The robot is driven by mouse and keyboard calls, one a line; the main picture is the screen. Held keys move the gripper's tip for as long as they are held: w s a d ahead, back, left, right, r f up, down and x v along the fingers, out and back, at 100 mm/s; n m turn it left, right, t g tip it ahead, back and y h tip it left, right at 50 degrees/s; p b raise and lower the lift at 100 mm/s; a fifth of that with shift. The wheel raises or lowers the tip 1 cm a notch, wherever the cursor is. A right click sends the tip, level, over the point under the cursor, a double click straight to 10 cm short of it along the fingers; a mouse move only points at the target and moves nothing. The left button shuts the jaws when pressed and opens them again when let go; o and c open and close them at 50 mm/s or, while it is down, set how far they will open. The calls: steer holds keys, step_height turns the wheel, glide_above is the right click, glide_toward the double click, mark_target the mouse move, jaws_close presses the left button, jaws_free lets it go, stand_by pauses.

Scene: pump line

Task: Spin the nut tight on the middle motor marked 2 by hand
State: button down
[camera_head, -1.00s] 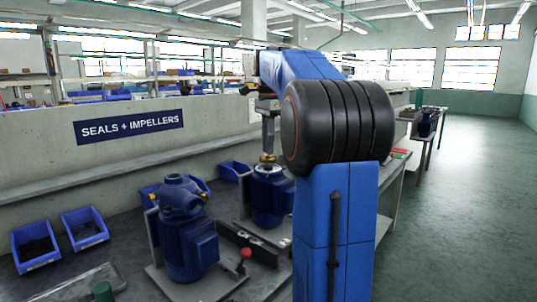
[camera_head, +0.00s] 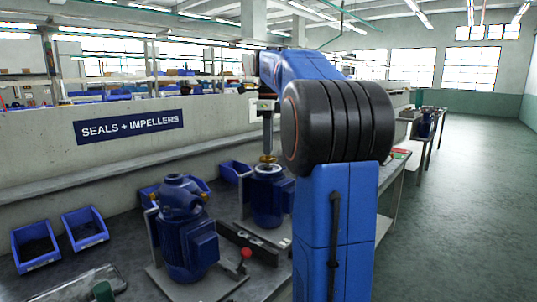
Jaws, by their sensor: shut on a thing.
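My gripper (camera_head: 267,148) points straight down over a blue motor (camera_head: 267,200) in the middle of the view. Its jaws are shut on a brass-coloured nut (camera_head: 267,160) at the top of this motor. The nut is small and partly covered by the jaws, so its thread and how it sits cannot be made out. The motor stands upright with a pale top. No number 2 can be read on it from here.
A second blue motor with a pump head (camera_head: 185,225) stands nearer, on a grey plate. A red-knobbed lever (camera_head: 245,254) is beside it. Blue bins (camera_head: 35,245) stand at the left by the low wall (camera_head: 50,165). My arm hides the bench to the right.

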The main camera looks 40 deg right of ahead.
steer(key=m, duration=0.7)
stand_by(0.3)
steer(key=c, duration=2)
jaws_free()
steer(key=shift+r, duration=2.2)
